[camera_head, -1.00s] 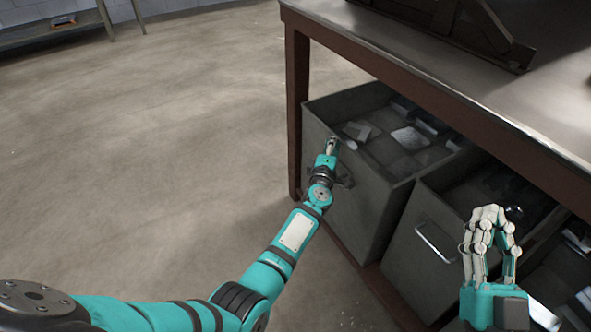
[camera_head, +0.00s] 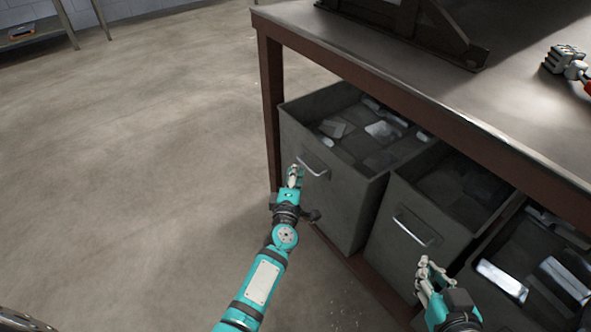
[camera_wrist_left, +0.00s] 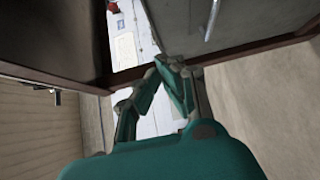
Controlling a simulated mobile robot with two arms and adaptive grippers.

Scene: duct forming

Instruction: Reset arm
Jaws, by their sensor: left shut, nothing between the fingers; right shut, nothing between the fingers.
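My left gripper (camera_head: 294,176) is shut and empty. In the head view it appears in front of the left grey drawer bin (camera_head: 335,200), close to its metal handle (camera_head: 313,165); I cannot tell whether they touch. The left wrist view shows the same gripper (camera_wrist_left: 165,72) with its teal fingers together. My right gripper (camera_head: 425,272) is shut and empty at the lower right, in front of the middle grey bin (camera_head: 405,252) and below its handle (camera_head: 416,230).
A metal-topped workbench (camera_head: 330,35) with a reddish-brown frame stands over the bins. Bins hold scrap metal pieces (camera_head: 382,130). A tool with a red handle (camera_head: 568,62) lies on the benchtop. Open concrete floor (camera_head: 140,150) lies to the left.

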